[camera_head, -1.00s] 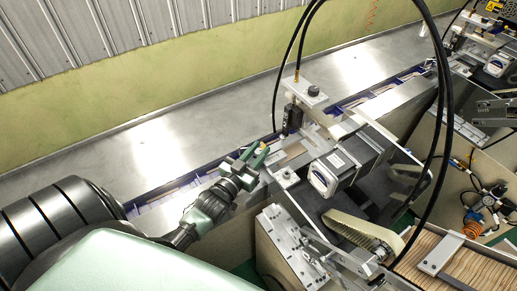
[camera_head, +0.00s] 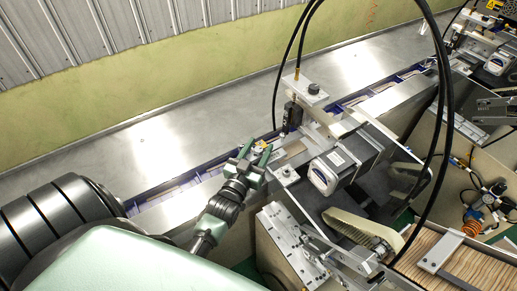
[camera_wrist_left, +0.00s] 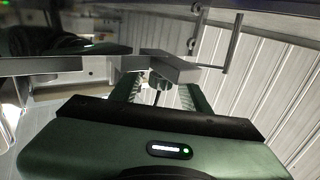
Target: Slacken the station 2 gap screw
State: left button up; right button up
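My left gripper (camera_head: 255,151) is open, with its two green fingers spread apart beside the near side of the wrapper machine. In the left wrist view a dark round knob on a thin shaft (camera_wrist_left: 160,81) shows between the open fingers (camera_wrist_left: 160,92), below a grey metal bar. It looks like a screw head; I cannot tell whether the fingers touch it. In the head view a black knob (camera_head: 313,89) sits on a pale bracket, and another dark screw (camera_head: 286,172) sits on a plate right of my gripper. No label shows which is the station 2 gap screw. My right gripper is out of view.
A boxy motor (camera_head: 345,160) stands right of my left gripper. Black cables (camera_head: 441,130) arch over the machine. A beige belt (camera_head: 360,227) and a tray of wooden sticks (camera_head: 470,267) lie lower right. The metal table (camera_head: 155,145) is bare at left.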

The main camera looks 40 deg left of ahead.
aim_at(257, 153)
pick_arm(q)
jog(key=shift+f, duration=0.1)
jog(key=shift+s+f, duration=0.1)
jog(key=shift+s, duration=0.05)
jog(key=s+b, duration=0.1)
jog(key=s, duration=0.2)
jog(key=s+d+b, duration=0.1)
jog(key=s, duration=0.2)
jog(key=shift+s+d+b, duration=0.15)
jog(key=shift+s+b, duration=0.05)
jog(key=shift+b, duration=0.15)
jog(key=shift+s+d, duration=0.1)
jog(key=shift+s, duration=0.35)
